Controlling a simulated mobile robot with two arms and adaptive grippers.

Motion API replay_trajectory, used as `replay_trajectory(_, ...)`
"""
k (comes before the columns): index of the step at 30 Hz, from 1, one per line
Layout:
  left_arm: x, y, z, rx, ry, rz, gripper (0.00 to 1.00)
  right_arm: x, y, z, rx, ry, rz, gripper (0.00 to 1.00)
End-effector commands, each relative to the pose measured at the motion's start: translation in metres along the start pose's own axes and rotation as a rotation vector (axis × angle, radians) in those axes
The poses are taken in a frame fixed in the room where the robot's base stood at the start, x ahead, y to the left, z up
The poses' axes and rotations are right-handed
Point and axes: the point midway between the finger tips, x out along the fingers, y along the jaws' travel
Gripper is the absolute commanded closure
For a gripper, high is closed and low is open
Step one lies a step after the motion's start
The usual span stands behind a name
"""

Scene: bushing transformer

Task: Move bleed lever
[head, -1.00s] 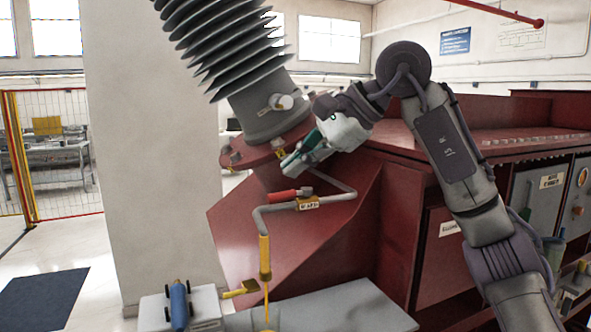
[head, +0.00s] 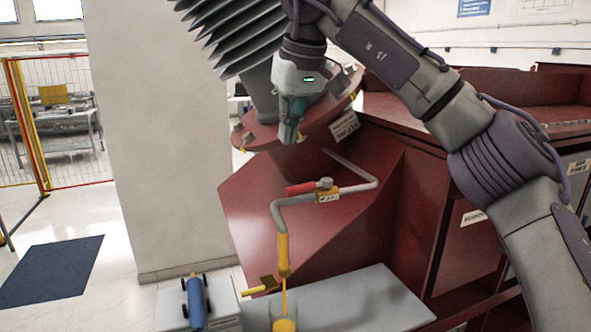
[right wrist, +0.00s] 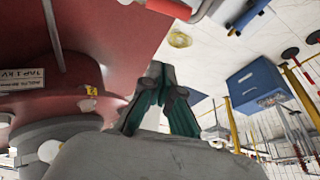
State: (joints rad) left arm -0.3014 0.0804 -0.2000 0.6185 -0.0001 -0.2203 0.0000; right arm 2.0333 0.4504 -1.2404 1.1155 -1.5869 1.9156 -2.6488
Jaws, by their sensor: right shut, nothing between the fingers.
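The bleed lever (head: 300,188) has a red handle and sits on a bent grey pipe (head: 350,187) by a yellow tag. The handle lies roughly along the pipe. My right gripper (head: 288,140) has teal fingers that point down in front of the bushing flange. It is shut and empty, above the lever and apart from it. The right wrist view shows the shut fingers (right wrist: 157,78), with a red handle (right wrist: 168,8) at the top edge, clear of the fingertips. My left gripper is not in view.
The ribbed bushing (head: 235,35) rises on a red flange (head: 262,137) close behind my right gripper. A yellow pipe end (head: 284,255) hangs above a grey surface (head: 370,300). The red sloped housing (head: 265,200) is behind the lever.

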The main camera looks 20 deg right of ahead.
Motion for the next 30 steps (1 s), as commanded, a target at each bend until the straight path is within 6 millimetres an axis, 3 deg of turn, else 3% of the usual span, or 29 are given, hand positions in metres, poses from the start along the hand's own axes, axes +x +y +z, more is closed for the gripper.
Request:
replay_trajectory(10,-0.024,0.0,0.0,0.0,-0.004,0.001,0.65,0.075,0.001,0.0,0.001,-0.005,0.0,1.0)
replay_trajectory(19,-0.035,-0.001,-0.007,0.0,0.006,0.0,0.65,0.066,0.0,0.033,0.001,0.001,-0.001,1.0)
replay_trajectory(30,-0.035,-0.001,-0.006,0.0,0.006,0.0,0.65,0.067,0.0,0.04,0.003,0.001,-0.001,1.0)
